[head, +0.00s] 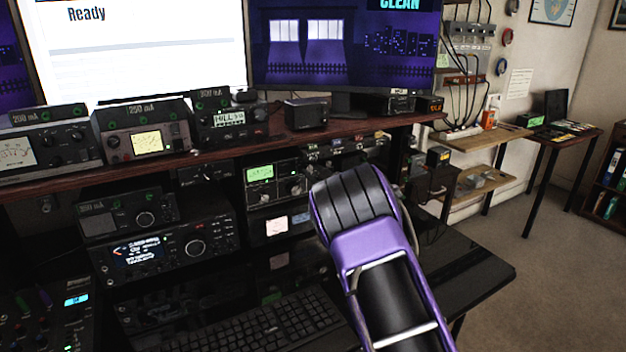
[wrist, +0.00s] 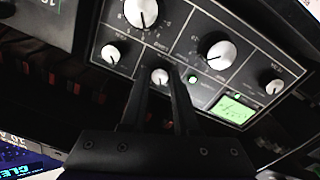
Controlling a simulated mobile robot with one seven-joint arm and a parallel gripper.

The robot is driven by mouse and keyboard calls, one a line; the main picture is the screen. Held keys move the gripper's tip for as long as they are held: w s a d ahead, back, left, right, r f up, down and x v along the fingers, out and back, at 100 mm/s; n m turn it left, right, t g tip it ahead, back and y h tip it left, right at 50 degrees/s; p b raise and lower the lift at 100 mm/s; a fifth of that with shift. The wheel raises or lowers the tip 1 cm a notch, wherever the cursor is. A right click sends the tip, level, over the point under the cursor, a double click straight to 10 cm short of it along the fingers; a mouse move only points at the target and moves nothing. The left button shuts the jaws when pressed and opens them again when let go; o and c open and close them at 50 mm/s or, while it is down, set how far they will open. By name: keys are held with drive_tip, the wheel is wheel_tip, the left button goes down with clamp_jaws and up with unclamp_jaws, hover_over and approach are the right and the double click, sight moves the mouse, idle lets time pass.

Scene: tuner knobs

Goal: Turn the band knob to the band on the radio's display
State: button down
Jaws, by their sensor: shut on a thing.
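The tuner panel shows in the wrist view (wrist: 185,22), turned about upside down, with several pale knobs and a lit green meter (wrist: 231,110). My gripper (wrist: 159,80) reaches up to the panel, its two dark fingers on either side of a small pale knob (wrist: 160,75), and is shut on it. Larger knobs with pointers (wrist: 141,13) and (wrist: 220,52) stand clear of the fingers. The labels are too small to read, so I cannot tell which is the band knob. In the head view the green-lit radio (head: 259,174) sits under the shelf; my arm hides the gripper.
A wooden shelf (head: 240,142) above carries several meters and boxes. Another radio (head: 150,255) with a lit display stands at left. A keyboard (head: 255,322) lies on the desk below. Open floor (head: 545,270) is at the right.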

drive_tip(key=n, duration=0.3)
drive_tip(key=shift+n, duration=0.4)
drive_tip(key=n, duration=0.4)
drive_tip(key=shift+n, duration=0.4)
drive_tip(key=shift+r, duration=0.1)
drive_tip(key=c, duration=0.7)
unclamp_jaws()
drive_tip(key=shift+o, duration=0.2)
drive_tip(key=v, duration=1.7)
drive_tip(key=shift+d+f, duration=0.25)
drive_tip(key=shift+f, duration=0.05)
